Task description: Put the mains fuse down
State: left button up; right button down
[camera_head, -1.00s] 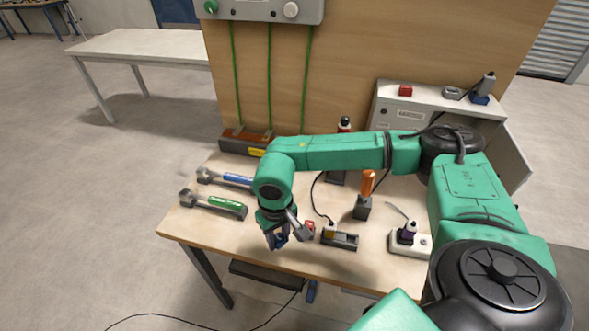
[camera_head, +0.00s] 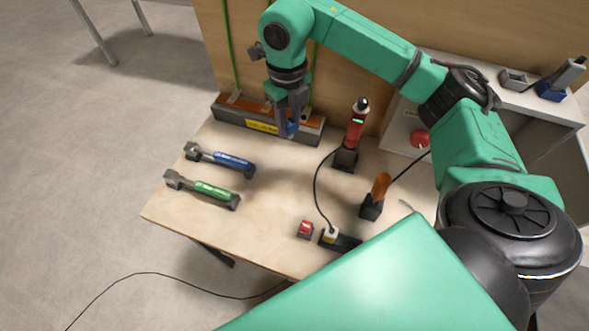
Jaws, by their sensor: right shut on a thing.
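My right gripper (camera_head: 289,128) points down at the back of the workbench, over or against the front of a long dark box (camera_head: 228,113) with an orange top and a yellow label. It is shut on a small blue thing (camera_head: 292,127), which I take to be the mains fuse. Most of the thing is hidden between the fingers. I cannot tell whether it touches the box. My left gripper is not in view.
The bench's middle (camera_head: 270,195) is clear.

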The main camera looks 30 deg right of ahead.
aim_at(294, 121)
jog(key=r+m, duration=0.1)
jog(key=m, duration=0.2)
jog(key=r+m, duration=0.1)
jog(key=m, duration=0.2)
jog(key=r+m, duration=0.1)
jog(key=m, duration=0.2)
jog(key=shift+s+d+r+m, duration=0.1)
jog(key=shift+d+r+m, duration=0.15)
jog(key=shift+d+m, duration=0.15)
jog(key=shift+d+r+m, duration=0.1)
jog(key=shift+r+m, duration=0.1)
jog(key=shift+m, duration=0.6)
jog(key=shift+d+f+m, duration=0.1)
jog(key=shift+f+m, duration=0.15)
jog(key=shift+m, duration=0.05)
notch_tip(294, 121, down, 19)
jog(key=shift+f, duration=0.2)
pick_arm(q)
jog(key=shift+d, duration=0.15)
pick_arm(e)
jog(key=shift+f, duration=0.15)
jog(key=c, duration=0.6)
grip_release()
